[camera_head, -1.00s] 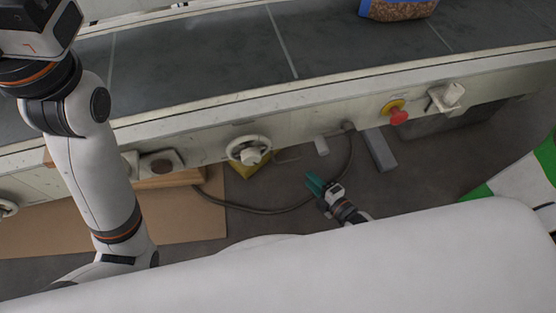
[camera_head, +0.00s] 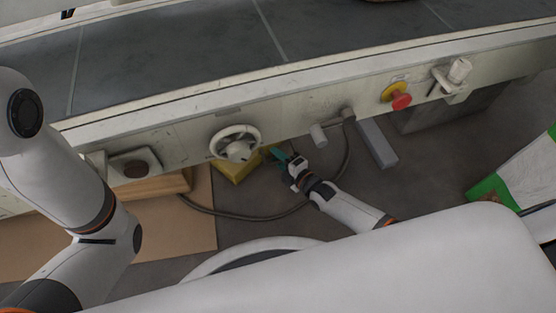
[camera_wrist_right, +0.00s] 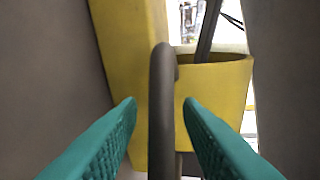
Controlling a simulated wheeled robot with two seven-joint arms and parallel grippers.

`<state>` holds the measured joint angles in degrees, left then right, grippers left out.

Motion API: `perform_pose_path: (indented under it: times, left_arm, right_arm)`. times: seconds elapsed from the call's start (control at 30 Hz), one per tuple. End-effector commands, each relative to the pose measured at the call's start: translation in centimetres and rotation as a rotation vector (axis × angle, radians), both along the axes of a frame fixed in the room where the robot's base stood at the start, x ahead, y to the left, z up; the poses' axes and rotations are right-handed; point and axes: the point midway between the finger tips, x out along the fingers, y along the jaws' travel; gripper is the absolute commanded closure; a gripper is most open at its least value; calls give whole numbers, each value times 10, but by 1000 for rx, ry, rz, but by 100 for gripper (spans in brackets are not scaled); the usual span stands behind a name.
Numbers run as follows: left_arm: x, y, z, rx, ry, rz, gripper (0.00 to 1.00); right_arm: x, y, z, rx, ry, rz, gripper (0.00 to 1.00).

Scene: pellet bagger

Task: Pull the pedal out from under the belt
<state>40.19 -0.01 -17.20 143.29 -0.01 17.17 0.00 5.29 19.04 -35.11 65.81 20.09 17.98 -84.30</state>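The yellow pedal (camera_head: 235,169) sits on the floor under the belt's front edge, below a white handwheel that hides part of it. In the right wrist view its yellow body (camera_wrist_right: 215,95) fills the middle. My right gripper (camera_head: 277,155) reaches in just right of the pedal, under the belt frame. Its green fingers (camera_wrist_right: 159,118) are open in the right wrist view. A dark brown bar or cable (camera_wrist_right: 161,90) runs upright between them; I cannot tell whether they touch it. My left arm shows at the left, but its gripper is out of view.
The belt (camera_head: 180,55) crosses above, its white frame carrying a handwheel (camera_head: 234,144) and a red stop button (camera_head: 400,101). A dark cable (camera_head: 255,212) loops over the floor. A cardboard sheet (camera_head: 180,227) and a grey block (camera_head: 376,142) flank the pedal.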

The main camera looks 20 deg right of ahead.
Motion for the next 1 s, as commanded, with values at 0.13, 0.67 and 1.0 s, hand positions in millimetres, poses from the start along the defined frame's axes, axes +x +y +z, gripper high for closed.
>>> perform_pose_path:
  times: [0.13, 0.67, 1.0]
  left_arm:
    - [0, 0, -2, 0, 0, 0, 41]
    - [0, 0, -2, 1, 0, 0, 41]
    - [1, 0, 7, 1, 1, 0, 41]
  right_arm:
    - [4, 2, -1, 0, 0, 0, 67]
    - [3, 1, 0, 0, 0, 0, 100]
    - [-9, -5, 1, -2, 4, -1, 100]
